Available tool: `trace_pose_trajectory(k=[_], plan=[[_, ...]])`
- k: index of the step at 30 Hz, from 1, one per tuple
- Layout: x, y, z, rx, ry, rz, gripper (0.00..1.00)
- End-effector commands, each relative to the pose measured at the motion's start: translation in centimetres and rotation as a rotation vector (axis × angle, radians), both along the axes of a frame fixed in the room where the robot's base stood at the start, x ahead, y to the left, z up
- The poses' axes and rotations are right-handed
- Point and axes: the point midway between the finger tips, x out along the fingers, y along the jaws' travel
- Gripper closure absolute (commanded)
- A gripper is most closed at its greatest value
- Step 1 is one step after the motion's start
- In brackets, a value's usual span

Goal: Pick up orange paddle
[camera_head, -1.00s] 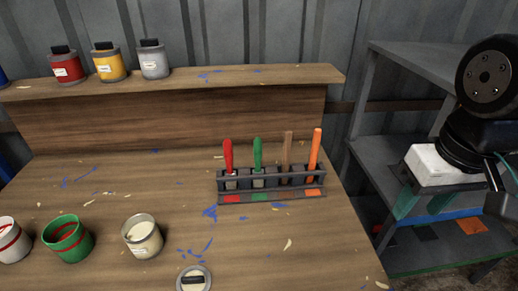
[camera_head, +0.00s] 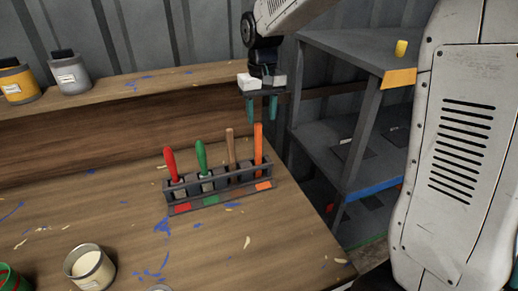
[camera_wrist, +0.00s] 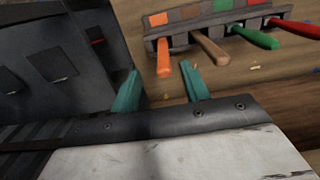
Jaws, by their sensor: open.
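The orange paddle (camera_head: 258,146) stands upright in the rightmost slot of a dark rack (camera_head: 222,187) on the wooden bench, above an orange label. In the wrist view the orange paddle (camera_wrist: 163,56) lies ahead of the fingertips, between them but nearer the left one. My gripper (camera_head: 262,112) has teal fingers pointing down. It is open and empty, just above the orange handle's top in the head view; no contact is visible. The gripper also shows in the wrist view (camera_wrist: 158,78).
A brown paddle (camera_head: 231,150), a green paddle (camera_head: 202,160) and a red paddle (camera_head: 171,164) stand in the same rack. A raised wooden shelf (camera_head: 140,85) runs behind. Grey shelving (camera_head: 340,150) stands right of the bench. An open can (camera_head: 90,268) is at front left.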

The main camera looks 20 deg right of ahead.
Motion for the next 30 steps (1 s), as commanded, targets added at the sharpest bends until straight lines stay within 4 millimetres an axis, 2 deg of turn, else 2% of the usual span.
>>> trace_pose_trajectory(k=[3,6,14,21,30], plan=[[1.3,0.2,-1.0,0.000,0.006,-0.001,0.55],[1.7,0.2,-1.9,0.000,0.008,-0.001,0.55],[1.7,0.1,-4.9,0.000,0.009,-0.002,0.55],[1.7,0.2,-8.3,0.000,0.009,-0.002,0.55],[1.8,0.3,-9.0,0.000,0.006,-0.001,0.55]])
